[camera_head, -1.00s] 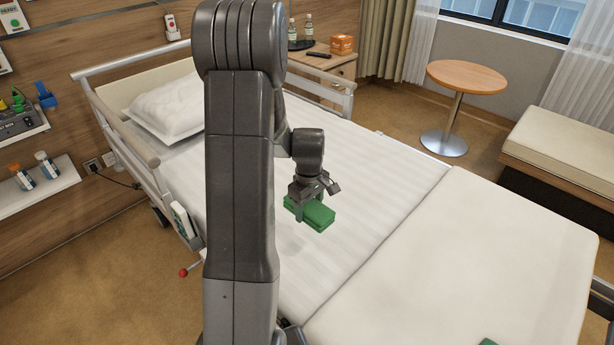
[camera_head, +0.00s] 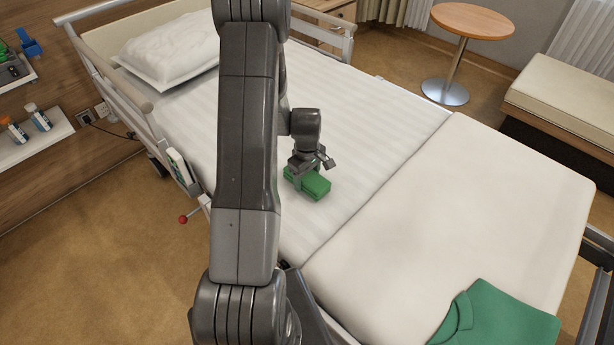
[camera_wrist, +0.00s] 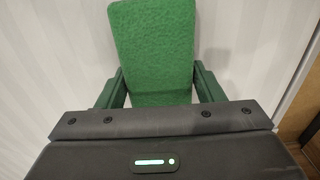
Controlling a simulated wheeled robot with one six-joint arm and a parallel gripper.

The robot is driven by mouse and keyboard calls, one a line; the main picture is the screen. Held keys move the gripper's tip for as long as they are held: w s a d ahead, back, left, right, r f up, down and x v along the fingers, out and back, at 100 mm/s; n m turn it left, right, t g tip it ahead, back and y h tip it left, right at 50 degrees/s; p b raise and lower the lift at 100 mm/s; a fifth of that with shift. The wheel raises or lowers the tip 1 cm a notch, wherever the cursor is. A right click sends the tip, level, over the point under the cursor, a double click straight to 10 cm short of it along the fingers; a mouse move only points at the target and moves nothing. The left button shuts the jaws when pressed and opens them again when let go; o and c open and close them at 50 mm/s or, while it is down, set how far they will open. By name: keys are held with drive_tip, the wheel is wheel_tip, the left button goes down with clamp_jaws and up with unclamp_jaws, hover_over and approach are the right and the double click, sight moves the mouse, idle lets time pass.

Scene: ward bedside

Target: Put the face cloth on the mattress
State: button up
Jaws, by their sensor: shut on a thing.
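The face cloth (camera_head: 312,184) is a green folded block. My gripper (camera_head: 306,175) is shut on it, low over the striped part of the mattress (camera_head: 345,125). A dark shadow lies close beneath the cloth; I cannot tell whether it touches the mattress. In the wrist view, the green cloth (camera_wrist: 152,50) fills the middle between the two fingers, with the pale mattress (camera_wrist: 60,60) behind it.
A white pillow (camera_head: 170,50) lies at the bed's head. A bed rail (camera_head: 110,85) runs along the left side. Another green cloth item (camera_head: 505,315) lies on the plain cover (camera_head: 460,210) at the foot. A round table (camera_head: 470,22) stands beyond the bed.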

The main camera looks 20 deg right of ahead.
sight(307, 175)
drive_tip(key=shift+f, duration=0.1)
drive_tip(key=shift+f, duration=0.15)
drive_tip(key=o, duration=1)
drive_tip(key=shift+c, duration=0.2)
wheel_tip(307, 175, up, 12)
drive_tip(key=shift+r, duration=0.2)
